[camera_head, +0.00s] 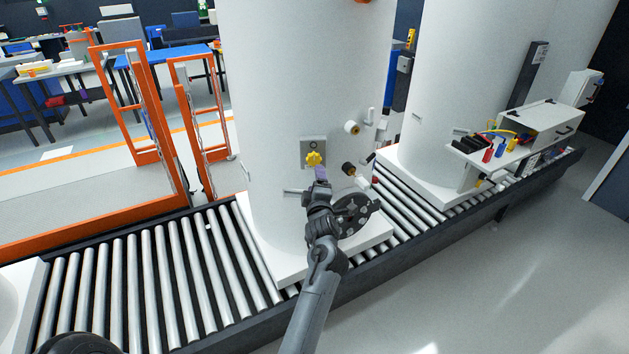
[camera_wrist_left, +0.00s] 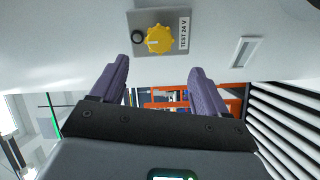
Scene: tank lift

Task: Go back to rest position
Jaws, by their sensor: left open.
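My left gripper (camera_head: 320,175) is in front of the white tank (camera_head: 290,80), just below a yellow knob (camera_head: 313,158) on a grey plate. In the left wrist view, its two purple fingers stand apart with nothing between them (camera_wrist_left: 160,68). There the yellow knob (camera_wrist_left: 159,39) is beyond the fingertips, clear of both, next to a label reading "TEST 24 V". My right gripper is in neither view.
The tank stands on a roller conveyor (camera_head: 130,285). Small fittings, including a white cylinder (camera_head: 352,128), stick out right of the knob. A second tank (camera_head: 460,90) and a shelf box (camera_head: 540,122) are to the right. Orange frames (camera_head: 150,155) stand behind left. The front-right floor is clear.

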